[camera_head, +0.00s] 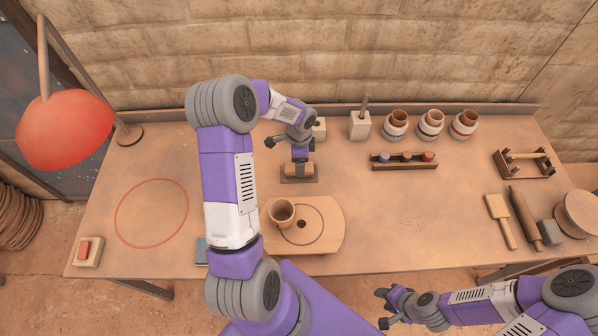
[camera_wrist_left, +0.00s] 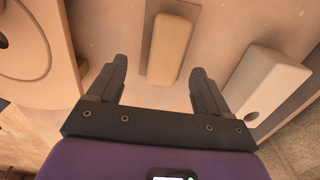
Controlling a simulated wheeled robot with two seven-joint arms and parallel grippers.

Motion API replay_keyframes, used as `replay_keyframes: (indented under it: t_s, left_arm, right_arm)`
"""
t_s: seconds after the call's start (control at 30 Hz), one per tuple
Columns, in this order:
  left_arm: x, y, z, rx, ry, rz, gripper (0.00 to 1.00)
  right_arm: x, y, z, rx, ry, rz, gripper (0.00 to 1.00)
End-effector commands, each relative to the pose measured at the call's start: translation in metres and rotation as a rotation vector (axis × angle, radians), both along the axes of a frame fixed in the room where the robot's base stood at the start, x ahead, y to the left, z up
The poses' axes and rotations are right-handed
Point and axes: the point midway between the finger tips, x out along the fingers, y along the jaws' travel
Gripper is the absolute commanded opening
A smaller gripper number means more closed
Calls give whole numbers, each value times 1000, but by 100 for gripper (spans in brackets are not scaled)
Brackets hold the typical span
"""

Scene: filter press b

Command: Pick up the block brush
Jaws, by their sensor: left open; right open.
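The block brush appears to be the tan, bar-shaped wooden block (camera_wrist_left: 168,48), lying on a brown pad (camera_wrist_left: 158,88) in the left wrist view. In the head view the pad (camera_head: 285,180) is at the back middle of the table, and the block on it is partly hidden by my gripper. My left gripper (camera_wrist_left: 157,72) is open over the block's near end; the block shows between the fingers, and I cannot tell whether they touch it. It also shows in the head view (camera_head: 300,158). My right gripper (camera_head: 383,308) is open and empty in front of the table.
A white block with a hole (camera_wrist_left: 268,82) is close to the left gripper's right finger. A board (camera_head: 330,215) with a cup (camera_head: 282,212) lies in front of the pad. A rack (camera_head: 405,162) and several jars (camera_head: 430,124) stand to the right. The front right-centre table is clear.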

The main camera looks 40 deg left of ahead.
Motion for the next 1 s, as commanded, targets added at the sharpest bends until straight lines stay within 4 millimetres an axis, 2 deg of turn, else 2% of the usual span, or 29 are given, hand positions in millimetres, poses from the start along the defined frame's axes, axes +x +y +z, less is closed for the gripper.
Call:
replay_keyframes:
  t_s: [0.4,0.7,0.77,1.0]
  left_arm:
    - [4,7,-56,-1,1,0,79]
    - [4,7,-60,-1,-1,0,79]
    - [4,7,-60,-1,-1,0,71]
    - [4,7,-60,-1,-1,0,34]
  right_arm:
    - [0,0,-11,0,0,0,43]
    - [0,0,-11,0,-1,0,43]
    - [0,0,-11,0,0,0,43]
    - [0,0,-11,0,0,0,43]
